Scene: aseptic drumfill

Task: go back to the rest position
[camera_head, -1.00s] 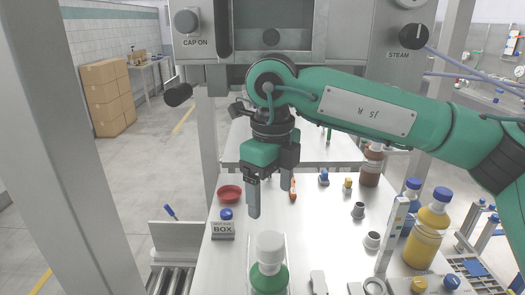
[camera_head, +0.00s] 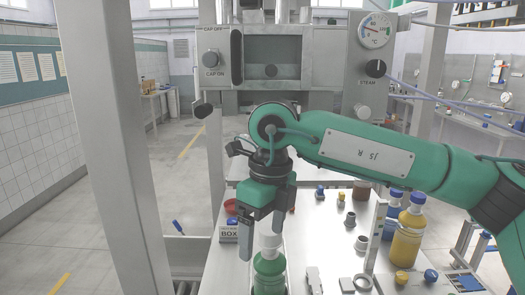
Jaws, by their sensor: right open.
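My right gripper (camera_head: 262,243) hangs from the green right arm at the picture's middle, fingers pointing down. It is open, with nothing held between its fingers. A green bottle (camera_head: 268,275) with a white cap stands upright at the near edge of the view. In the picture the cap lies between the finger ends; I cannot tell the depth gap between them. The bottle's lower part is cut off by the frame. My left gripper is not in view.
A control panel (camera_head: 285,55) rises behind. Grey posts stand at left and right.

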